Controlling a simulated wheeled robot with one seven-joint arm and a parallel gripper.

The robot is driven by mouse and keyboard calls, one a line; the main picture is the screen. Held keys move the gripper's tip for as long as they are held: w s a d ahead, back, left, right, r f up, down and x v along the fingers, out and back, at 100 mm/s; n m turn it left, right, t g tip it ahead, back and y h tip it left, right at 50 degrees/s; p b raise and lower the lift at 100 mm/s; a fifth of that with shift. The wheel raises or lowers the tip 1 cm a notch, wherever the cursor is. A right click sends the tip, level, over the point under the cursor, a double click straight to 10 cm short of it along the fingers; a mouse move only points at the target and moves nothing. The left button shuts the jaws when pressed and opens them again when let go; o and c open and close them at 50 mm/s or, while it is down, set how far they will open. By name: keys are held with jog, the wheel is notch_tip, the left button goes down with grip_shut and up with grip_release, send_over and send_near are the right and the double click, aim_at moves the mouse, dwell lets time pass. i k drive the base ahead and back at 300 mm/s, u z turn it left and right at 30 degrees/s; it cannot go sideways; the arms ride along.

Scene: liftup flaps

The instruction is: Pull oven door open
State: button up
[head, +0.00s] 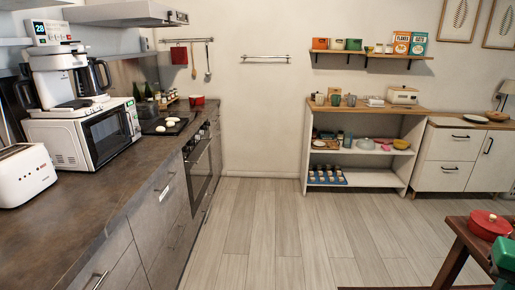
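The oven (201,172) is built into the dark counter run on the left, below the stove top. Its dark glass door faces right and looks shut. A bar handle (199,149) runs along the top of the door, seen at a steep angle. Control knobs (196,138) sit just above it. My gripper is not in view.
The wooden floor (275,225) in front of the oven is clear. Drawers with bar handles (98,280) line the near counter. A microwave (88,136) and toaster (25,174) stand on the counter (105,205). A table (462,232) with a red pot (489,224) is at lower right.

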aim_at(198, 175)
jog(key=u, duration=0.1)
jog(key=i, duration=1.1)
jog(key=u, duration=0.4)
jog(key=i, duration=2.3)
jog(key=u, duration=0.2)
